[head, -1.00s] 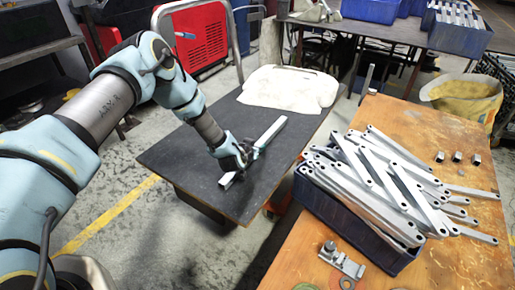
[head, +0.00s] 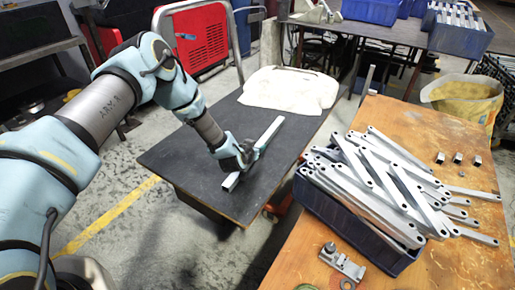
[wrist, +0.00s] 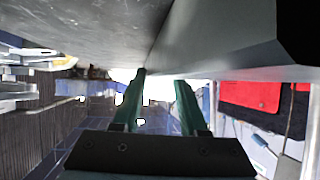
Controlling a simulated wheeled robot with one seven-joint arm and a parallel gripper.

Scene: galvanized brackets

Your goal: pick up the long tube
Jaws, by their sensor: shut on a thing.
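The long tube (head: 269,133) is a straight, light metal bar over the dark cart top (head: 178,157). My gripper (head: 249,155) is shut on it near its middle, with tube showing on both sides of the fingers. I cannot tell whether the tube touches the cart top or is slightly above it. In the wrist view, the two green fingers of my gripper (wrist: 162,85) reach up to the tube's large grey surface (wrist: 215,45), which fills the upper part close to the camera.
A white cloth (head: 290,90) lies at the cart's far end. To the right, a blue bin (head: 340,215) heaped with metal brackets (head: 385,185) stands on an orange workbench (head: 450,265). A red machine (head: 200,40) stands behind the cart.

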